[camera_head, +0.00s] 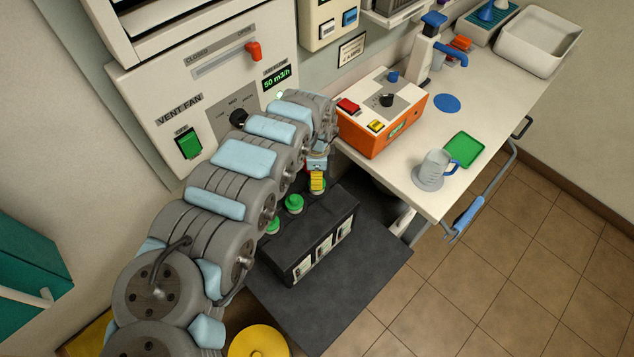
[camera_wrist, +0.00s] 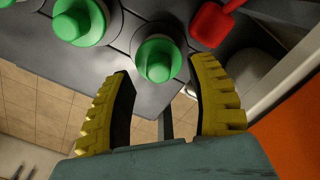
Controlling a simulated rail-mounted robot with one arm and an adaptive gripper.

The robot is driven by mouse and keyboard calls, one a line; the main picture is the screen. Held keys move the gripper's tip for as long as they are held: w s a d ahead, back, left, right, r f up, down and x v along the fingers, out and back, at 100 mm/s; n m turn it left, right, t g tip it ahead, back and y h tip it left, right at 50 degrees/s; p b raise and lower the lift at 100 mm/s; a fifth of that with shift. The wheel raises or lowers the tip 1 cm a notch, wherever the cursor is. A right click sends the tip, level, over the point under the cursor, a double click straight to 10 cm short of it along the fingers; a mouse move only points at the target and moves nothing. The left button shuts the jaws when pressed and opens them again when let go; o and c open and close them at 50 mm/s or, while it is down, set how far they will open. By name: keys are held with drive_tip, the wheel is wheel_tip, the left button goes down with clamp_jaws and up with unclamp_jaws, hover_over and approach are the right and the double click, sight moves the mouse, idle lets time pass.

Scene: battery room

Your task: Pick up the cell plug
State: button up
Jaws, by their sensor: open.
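The cell plugs are round green caps on top of a black battery (camera_head: 325,236). In the head view one plug (camera_head: 293,204) and another (camera_head: 272,226) show to the left of my gripper (camera_head: 317,182). In the wrist view the nearest plug (camera_wrist: 158,60) appears in the gap just beyond the fingertips of my gripper (camera_wrist: 162,78), and a second plug (camera_wrist: 80,22) is to its left. The yellow fingers are open with nothing between them. I cannot tell the exact height of the fingertips over the plug. The arm and gripper hide part of the battery top in the head view.
A red piece (camera_wrist: 212,24) lies right of the nearest plug. The battery stands on a dark grey platform (camera_head: 330,302). An orange charger box (camera_head: 385,132) and a grey-blue jug (camera_head: 434,168) stand on the white bench (camera_head: 480,125) at right. A yellow disc (camera_head: 258,342) is at the bottom.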

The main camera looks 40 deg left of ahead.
drive_tip(key=shift+d+f, duration=0.1)
drive_tip(key=shift+f, duration=0.85)
drive_tip(key=c, duration=1)
drive_tip(key=shift+r, duration=0.15)
